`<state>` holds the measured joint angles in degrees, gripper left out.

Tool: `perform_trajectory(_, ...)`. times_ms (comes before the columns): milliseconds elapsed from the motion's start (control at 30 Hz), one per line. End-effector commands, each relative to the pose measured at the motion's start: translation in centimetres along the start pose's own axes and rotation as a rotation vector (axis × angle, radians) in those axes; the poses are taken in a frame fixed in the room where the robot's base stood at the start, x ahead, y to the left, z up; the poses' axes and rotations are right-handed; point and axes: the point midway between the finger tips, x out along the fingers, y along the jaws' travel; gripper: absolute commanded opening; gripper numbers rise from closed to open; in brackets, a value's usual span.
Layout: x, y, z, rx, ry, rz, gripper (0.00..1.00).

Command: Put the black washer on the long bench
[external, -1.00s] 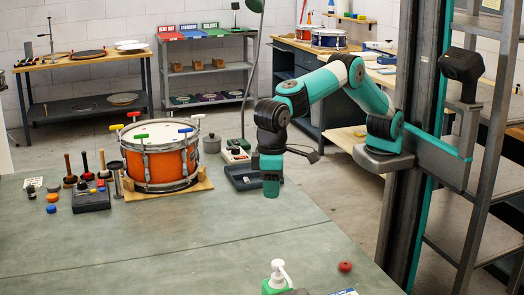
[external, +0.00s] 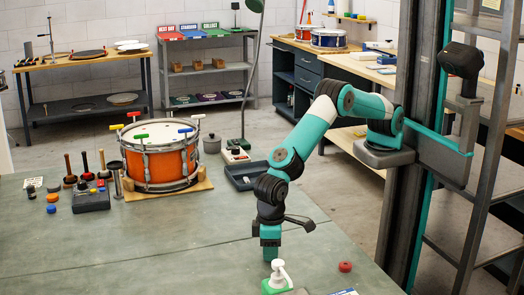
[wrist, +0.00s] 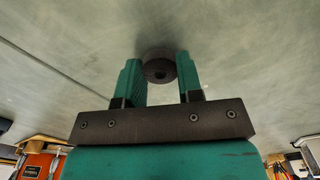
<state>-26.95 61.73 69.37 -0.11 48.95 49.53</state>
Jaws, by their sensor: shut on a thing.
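The black washer (wrist: 159,71) is a dark ring with a hole, seen between the two teal fingers of my gripper (wrist: 158,80) in the wrist view. My gripper is shut on it. A dark shadow lies just behind the washer on the grey-green top of the long bench (wrist: 240,50); I cannot tell whether the washer touches the top. In the external view my gripper (external: 270,257) points down over the front part of the bench (external: 170,250), behind the pump bottle. The washer is hidden there.
A white-and-green pump bottle (external: 278,276) stands very near my gripper, in front of it. A red knob-like piece (external: 345,267) lies to the right. An orange drum (external: 160,160), mallets and small caps stand at the back left. The bench's middle left is clear.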

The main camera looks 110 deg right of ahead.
Motion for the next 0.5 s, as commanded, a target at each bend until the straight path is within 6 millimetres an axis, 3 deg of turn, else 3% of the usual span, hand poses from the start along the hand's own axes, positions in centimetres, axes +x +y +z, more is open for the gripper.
perform_trajectory(367,0.68,-0.04,-0.04,0.000,0.002,-0.002,0.12)
perform_trajectory(400,0.63,-0.05,-0.04,0.000,0.002,-0.002,0.38)
perform_trajectory(500,0.58,-0.05,-0.04,0.000,0.002,-0.002,0.59)
